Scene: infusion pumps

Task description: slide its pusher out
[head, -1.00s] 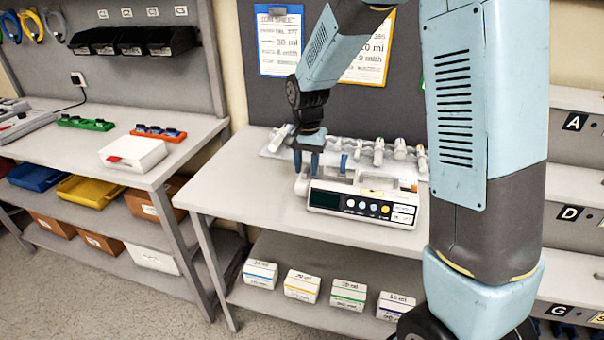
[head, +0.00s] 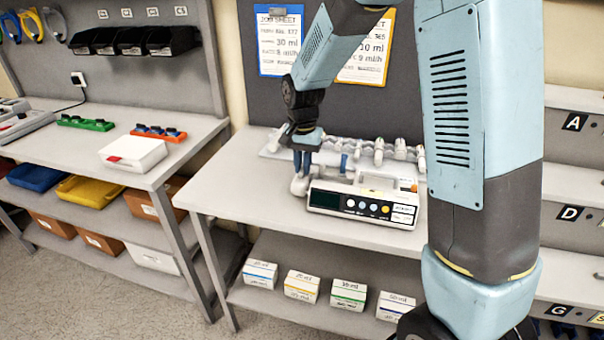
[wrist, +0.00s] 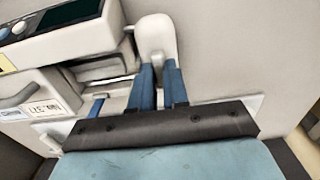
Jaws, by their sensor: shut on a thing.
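The white infusion pump (head: 362,218) stands on the middle table, with a dark display and coloured buttons on its front. Its pusher (head: 299,185) is a pale rounded block at the pump's left end. My gripper (head: 302,168) points down over that end, its blue fingers at the pusher. In the wrist view the pusher (wrist: 156,38) sits between the tips of my gripper (wrist: 158,66), which is shut on it. Metal rods run from the pump (wrist: 60,32) toward the pusher. A blue lever (head: 343,163) stands up behind the pump's front; part of the pump's cradle is hidden.
A rack (head: 272,151) with several syringes lies behind the pump. Boxes (head: 301,286) stand on the shelf below. The table (head: 245,202) is bare left of the pump. A white box (head: 133,154) sits on the left bench.

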